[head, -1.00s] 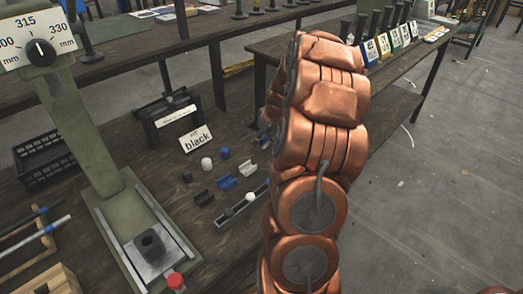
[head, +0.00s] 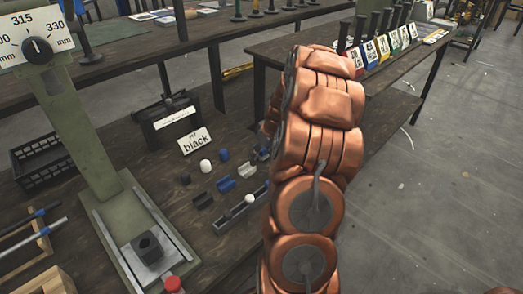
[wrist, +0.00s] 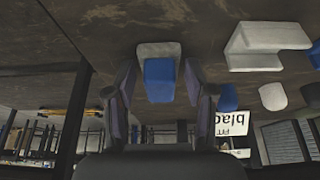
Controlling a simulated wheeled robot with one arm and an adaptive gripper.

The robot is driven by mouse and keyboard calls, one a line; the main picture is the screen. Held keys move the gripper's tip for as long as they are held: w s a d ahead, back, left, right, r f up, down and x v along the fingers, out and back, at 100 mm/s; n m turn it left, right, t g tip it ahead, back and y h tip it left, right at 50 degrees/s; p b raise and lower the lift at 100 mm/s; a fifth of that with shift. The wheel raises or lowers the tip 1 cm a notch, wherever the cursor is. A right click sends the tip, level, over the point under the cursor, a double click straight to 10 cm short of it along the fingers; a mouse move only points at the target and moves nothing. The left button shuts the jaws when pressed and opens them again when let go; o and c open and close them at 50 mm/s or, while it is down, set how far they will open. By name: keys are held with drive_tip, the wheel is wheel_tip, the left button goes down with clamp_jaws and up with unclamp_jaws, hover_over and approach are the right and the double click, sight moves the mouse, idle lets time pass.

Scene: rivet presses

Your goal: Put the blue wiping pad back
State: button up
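A small blue piece (wrist: 159,82) with a pale grey part (wrist: 158,50) at one end lies on the dark tabletop in the wrist view; it looks like the blue wiping pad. It sits between the two fingers of my gripper (wrist: 160,95), with a visible gap on each side. My gripper is open around it and I see no finger touching it. In the head view my gripper (head: 262,150) is mostly hidden behind my copper-coloured arm, close to the tabletop at the right of the loose parts.
Close by lie a white block (head: 246,170), a blue block (head: 226,184), a blue cylinder (head: 224,155), a white cylinder (head: 205,166) and a black block (head: 203,200). A "black" sign (head: 195,141) stands behind them. A green press (head: 90,150) stands at left.

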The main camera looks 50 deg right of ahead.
drive_tip(key=shift+o, duration=0.6)
drive_tip(key=shift+s+r, duration=0.1)
drive_tip(key=shift+r, duration=0.4)
drive_tip(key=p+v, duration=0.2)
drive_tip(key=v, duration=0.9)
